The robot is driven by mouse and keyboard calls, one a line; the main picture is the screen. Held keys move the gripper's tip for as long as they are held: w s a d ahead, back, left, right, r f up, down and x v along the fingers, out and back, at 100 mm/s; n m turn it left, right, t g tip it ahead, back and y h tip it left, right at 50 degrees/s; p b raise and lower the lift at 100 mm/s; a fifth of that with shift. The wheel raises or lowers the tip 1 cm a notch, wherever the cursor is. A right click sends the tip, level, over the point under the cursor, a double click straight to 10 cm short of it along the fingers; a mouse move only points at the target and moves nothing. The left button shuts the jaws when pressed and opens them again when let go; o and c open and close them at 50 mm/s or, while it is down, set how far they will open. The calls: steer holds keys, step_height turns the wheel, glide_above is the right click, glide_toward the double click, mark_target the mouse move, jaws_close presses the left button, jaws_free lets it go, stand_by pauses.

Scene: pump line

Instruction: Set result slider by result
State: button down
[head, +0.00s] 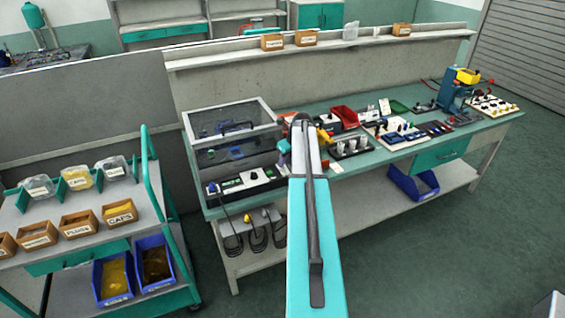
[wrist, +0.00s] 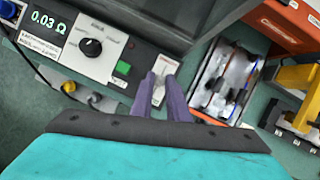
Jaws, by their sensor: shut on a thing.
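The tester (wrist: 92,40) is at the upper left of the wrist view, with a display (wrist: 46,22) reading 0.03 Ω, a black knob and a green button. Beside it is a small pale panel (wrist: 165,64) with small markings too small to read; this looks like the result slider's plate. My gripper (wrist: 161,86) has its purple fingers down at this panel, shut on a small pale piece, apparently the slider handle, mostly hidden between them. In the head view the tester (head: 232,184) stands at the bench's left front, and my arm hides part of the area to its right.
A mesh-lidded enclosure (head: 235,125) stands behind the tester. A container of pale parts (wrist: 226,80) and a red box (wrist: 292,22) are right of my fingers. Cables (head: 257,225) hang off the bench front. A labelled-bin cart (head: 90,195) stands at left.

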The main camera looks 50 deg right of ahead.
steer(key=shift+s+a, duration=0.25)
steer(key=shift+s, duration=0.3)
steer(key=shift+s+a, duration=0.25)
steer(key=shift+s, duration=0.25)
steer(key=shift+f, duration=0.1)
steer(key=c, duration=1.7)
jaws_free()
steer(key=shift+s, duration=0.1)
steer(key=shift+b+v, duration=2.05)
steer(key=shift+v, duration=4.95)
steer(key=shift+d, duration=0.1)
